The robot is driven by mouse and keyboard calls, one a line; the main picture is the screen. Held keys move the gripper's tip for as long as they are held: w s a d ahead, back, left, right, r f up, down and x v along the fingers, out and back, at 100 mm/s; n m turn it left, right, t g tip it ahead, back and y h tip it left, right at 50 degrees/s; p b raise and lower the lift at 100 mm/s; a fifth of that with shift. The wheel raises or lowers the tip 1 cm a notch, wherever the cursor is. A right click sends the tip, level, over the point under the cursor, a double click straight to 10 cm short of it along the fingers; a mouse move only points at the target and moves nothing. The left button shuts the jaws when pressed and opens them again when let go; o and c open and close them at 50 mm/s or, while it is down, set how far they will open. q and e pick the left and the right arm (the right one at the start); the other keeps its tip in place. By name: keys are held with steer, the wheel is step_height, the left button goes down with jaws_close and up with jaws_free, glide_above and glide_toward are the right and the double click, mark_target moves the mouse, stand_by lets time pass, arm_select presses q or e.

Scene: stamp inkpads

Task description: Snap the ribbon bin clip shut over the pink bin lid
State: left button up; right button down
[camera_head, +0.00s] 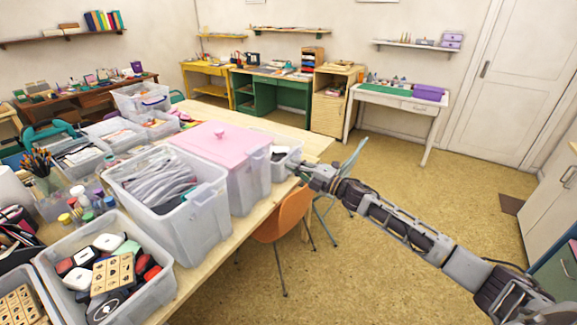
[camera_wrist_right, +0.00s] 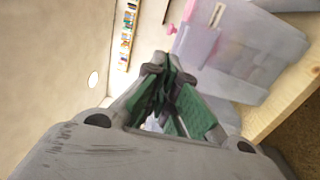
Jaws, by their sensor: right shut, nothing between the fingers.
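My right gripper (camera_head: 299,167) is at the right side of the lidded bin, close to a small grey bin. In the wrist view its green-padded fingers (camera_wrist_right: 166,68) are together and empty. My left gripper is not in view.
An open bin of pale, ribbon-like strips (camera_head: 162,182) stands just left of the lidded bin. A bin of stamps and inkpads (camera_head: 108,268) is in front. A small grey bin (camera_head: 281,157) sits behind. An orange chair (camera_head: 285,217) stands below the table edge. Floor to the right is open.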

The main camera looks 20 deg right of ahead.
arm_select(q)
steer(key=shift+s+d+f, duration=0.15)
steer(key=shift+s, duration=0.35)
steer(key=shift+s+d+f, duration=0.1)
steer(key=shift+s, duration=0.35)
arm_select(e)
steer(key=shift+s+d+r, duration=0.2)
steer(key=shift+s+d, duration=0.25)
steer(key=shift+s, duration=0.2)
steer(key=shift+s+d+r, duration=0.15)
steer(key=shift+s+d, duration=0.3)
steer(key=shift+s, duration=0.15)
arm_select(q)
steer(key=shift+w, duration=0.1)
